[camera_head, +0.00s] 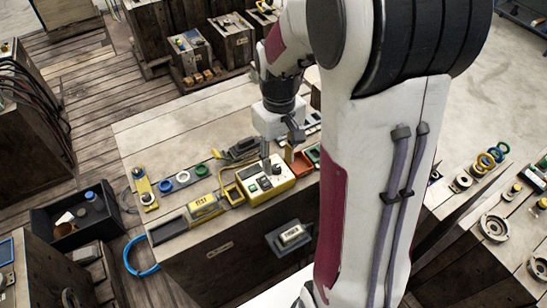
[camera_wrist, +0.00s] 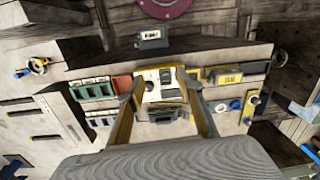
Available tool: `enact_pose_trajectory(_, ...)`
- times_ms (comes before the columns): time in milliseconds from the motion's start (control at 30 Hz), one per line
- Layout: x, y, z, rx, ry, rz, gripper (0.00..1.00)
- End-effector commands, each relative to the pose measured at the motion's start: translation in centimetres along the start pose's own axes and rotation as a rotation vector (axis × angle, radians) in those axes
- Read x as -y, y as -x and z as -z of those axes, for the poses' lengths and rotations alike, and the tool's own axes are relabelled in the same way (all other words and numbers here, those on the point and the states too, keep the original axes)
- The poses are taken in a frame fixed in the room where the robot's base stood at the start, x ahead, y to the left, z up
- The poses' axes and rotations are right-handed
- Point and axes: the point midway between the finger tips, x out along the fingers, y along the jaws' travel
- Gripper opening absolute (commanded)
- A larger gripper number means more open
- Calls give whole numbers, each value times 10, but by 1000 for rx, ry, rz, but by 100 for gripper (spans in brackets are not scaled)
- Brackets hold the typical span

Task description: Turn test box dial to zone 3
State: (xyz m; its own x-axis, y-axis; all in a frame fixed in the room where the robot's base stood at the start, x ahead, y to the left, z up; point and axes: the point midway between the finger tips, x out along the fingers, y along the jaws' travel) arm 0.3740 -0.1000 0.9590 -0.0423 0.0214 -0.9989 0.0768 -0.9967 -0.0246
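The test box (camera_head: 284,183) is a yellow box with a pale top panel, standing on the wooden bench near its front edge. Its panel carries small dark knobs and a green button. It also shows in the wrist view (camera_wrist: 153,97), between my fingers. My gripper (camera_head: 277,161) points down over the box, with its fingers apart and nothing seen between them. In the wrist view the fingers of my gripper (camera_wrist: 165,82) spread to either side of the panel. Which zone the dial points to is too small to read. Contact with the dial cannot be told.
A yellow labelled block (camera_head: 205,207) lies left of the box. Coloured rings (camera_head: 183,176) lie farther left. Red and green trays (camera_wrist: 93,88) sit close beside the box. A grey labelled unit (camera_head: 291,235) is on the bench front. Bare bench top (camera_head: 165,125) lies behind.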

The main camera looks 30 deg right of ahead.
Motion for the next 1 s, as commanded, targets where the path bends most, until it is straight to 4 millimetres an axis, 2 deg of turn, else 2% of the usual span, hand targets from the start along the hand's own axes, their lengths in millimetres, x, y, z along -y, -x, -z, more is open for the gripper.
enact_pose_trajectory(200,-19,-29,20,32,96,18,36)
enact_pose_trajectory(500,-38,-55,47,32,264,27,36)
enact_pose_trajectory(800,-49,-49,74,-19,459,-4,36)
enact_pose_trajectory(1000,-50,-49,76,-26,552,-10,36)
